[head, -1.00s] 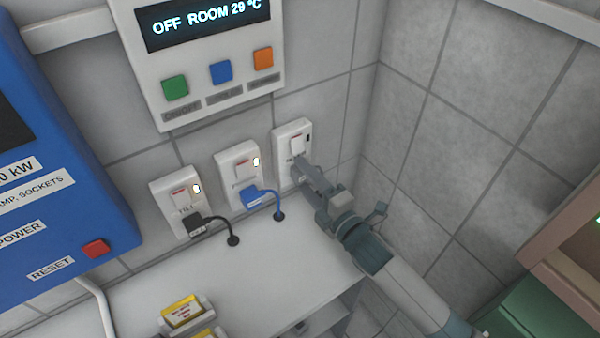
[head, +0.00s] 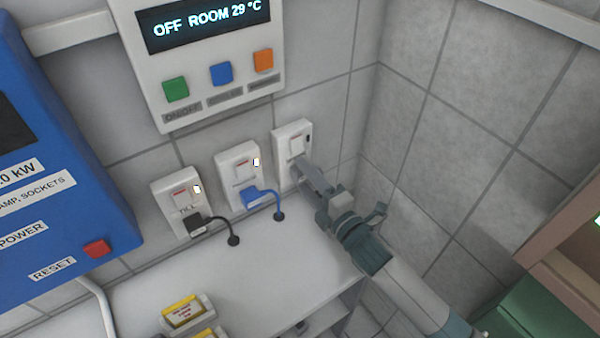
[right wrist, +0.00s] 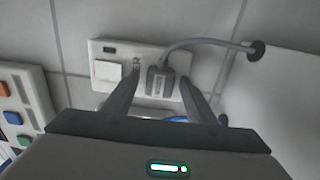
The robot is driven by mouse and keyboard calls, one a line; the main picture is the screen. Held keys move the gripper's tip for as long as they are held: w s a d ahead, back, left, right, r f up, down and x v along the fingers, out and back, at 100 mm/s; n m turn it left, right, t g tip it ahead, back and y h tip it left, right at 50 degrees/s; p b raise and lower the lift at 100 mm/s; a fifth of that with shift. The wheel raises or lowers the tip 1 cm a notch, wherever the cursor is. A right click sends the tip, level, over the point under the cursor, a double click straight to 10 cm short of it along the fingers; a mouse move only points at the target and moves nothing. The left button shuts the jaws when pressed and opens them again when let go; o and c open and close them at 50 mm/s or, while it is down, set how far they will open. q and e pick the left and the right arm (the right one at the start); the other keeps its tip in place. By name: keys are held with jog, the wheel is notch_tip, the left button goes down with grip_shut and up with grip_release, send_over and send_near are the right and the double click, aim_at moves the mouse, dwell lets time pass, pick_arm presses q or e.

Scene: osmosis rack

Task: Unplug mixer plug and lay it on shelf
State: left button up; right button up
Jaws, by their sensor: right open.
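A grey plug (right wrist: 159,80) sits in the rightmost wall socket (right wrist: 112,50), with its grey cord running to a round hole. The socket also shows in the head view (head: 291,128), with its indicator dark, but its plug is hidden behind my gripper there. I cannot read its label. My right gripper (right wrist: 160,72) is open, one finger on each side of the plug, with a visible gap on both sides. It also shows in the head view (head: 302,165) reaching in from the right. The white shelf (head: 250,284) lies below the sockets. My left gripper is not in view.
A blue plug (head: 252,196) and a black plug (head: 200,223) sit in the two sockets to the left, whose indicators are lit. A control panel (head: 170,112) hangs above. Yellow-labelled items (head: 184,311) stand at the shelf's front. The shelf's middle is clear.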

dwell(0.7)
grip_shut()
jog(key=shift+s+p, duration=0.15)
jog(key=shift+p, duration=0.15)
jog(key=shift+p+v, duration=0.7)
jog(key=shift+v, duration=2.2)
jog(key=shift+d, duration=0.1)
